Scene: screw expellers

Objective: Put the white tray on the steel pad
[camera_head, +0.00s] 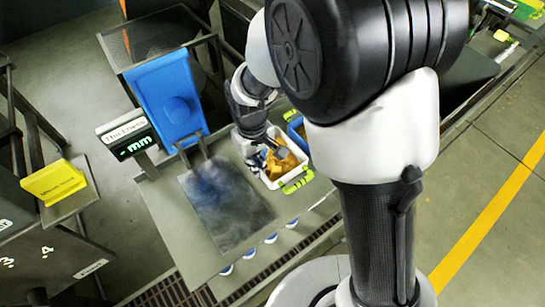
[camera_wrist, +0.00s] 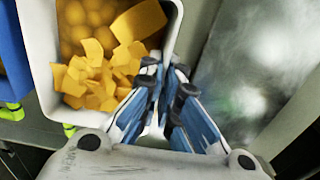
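The white tray (camera_head: 300,174) has bright green handles and holds orange-yellow chunks. It stands on the grey table to the right of the steel pad (camera_head: 225,208), a dark, bare rectangular plate. In the wrist view the tray (camera_wrist: 105,111) is at upper left, and the shiny pad (camera_wrist: 265,60) lies to the right. My gripper (camera_wrist: 166,72) is at the tray wall nearest the pad. One fingertip is on the inner side and the other on the outer side, close to the rim. Whether they press on the wall is unclear. My arm hides part of the tray in the head view.
A blue container (camera_head: 296,131) stands just behind the tray. A blue panel (camera_head: 170,98) and a thickness display (camera_head: 130,138) stand behind the pad. A yellow sign (camera_head: 53,181) is at the left. The pad is clear.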

